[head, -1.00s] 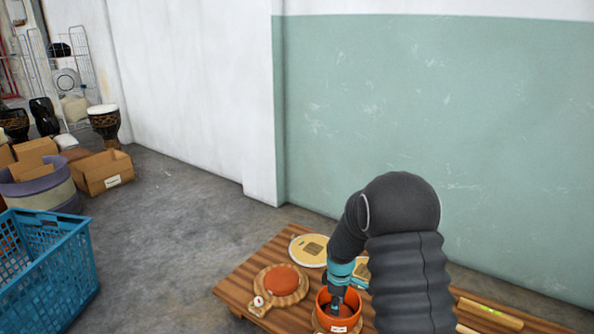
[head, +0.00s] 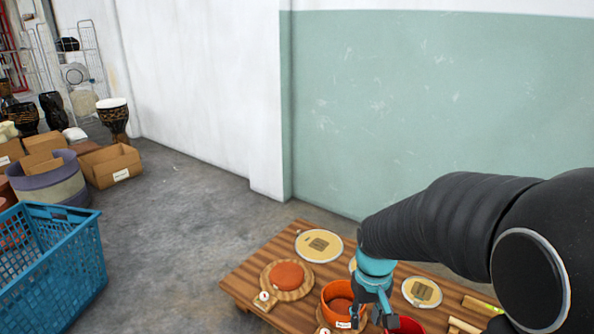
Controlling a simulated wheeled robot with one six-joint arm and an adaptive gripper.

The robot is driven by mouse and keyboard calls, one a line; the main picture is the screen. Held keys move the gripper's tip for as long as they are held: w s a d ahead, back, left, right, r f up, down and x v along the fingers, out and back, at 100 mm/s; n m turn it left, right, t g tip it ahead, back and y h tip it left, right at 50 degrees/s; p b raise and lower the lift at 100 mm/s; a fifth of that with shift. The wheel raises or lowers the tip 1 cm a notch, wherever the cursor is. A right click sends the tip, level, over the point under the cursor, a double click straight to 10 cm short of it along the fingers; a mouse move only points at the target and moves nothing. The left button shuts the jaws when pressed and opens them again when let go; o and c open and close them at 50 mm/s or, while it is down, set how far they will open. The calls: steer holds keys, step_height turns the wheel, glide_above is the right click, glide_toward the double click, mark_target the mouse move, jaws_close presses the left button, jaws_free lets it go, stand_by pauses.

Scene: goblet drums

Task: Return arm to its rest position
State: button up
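My arm reaches in from the right of the head view, in a black ribbed sleeve with a teal wrist. My gripper (head: 374,312) points down over the low wooden table, just right of the orange pot (head: 338,291). Its fingers are small and partly cut off, so I cannot tell whether they are open or shut. The orange pot has a small white label on its front. A red pot (head: 405,325) shows partly at the bottom edge, right of my gripper.
The wooden table (head: 262,262) also bears an orange disc (head: 286,275) on a round wooden board, pale round plates (head: 319,246) and (head: 422,292), and sticks (head: 480,306). A blue crate (head: 60,270), cardboard boxes (head: 110,166) and goblet drums (head: 113,120) stand left. Grey floor between is clear.

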steer(key=s+r+m+t+p, duration=0.1)
steer(key=s+r+t, duration=0.4)
steer(key=s+r, duration=0.8)
step_height(320, 180, up, 3)
steer(key=shift+s+d+r+m+t, duration=0.2)
steer(key=shift+s+d+m+t, duration=0.1)
steer(key=shift+d+m, duration=0.25)
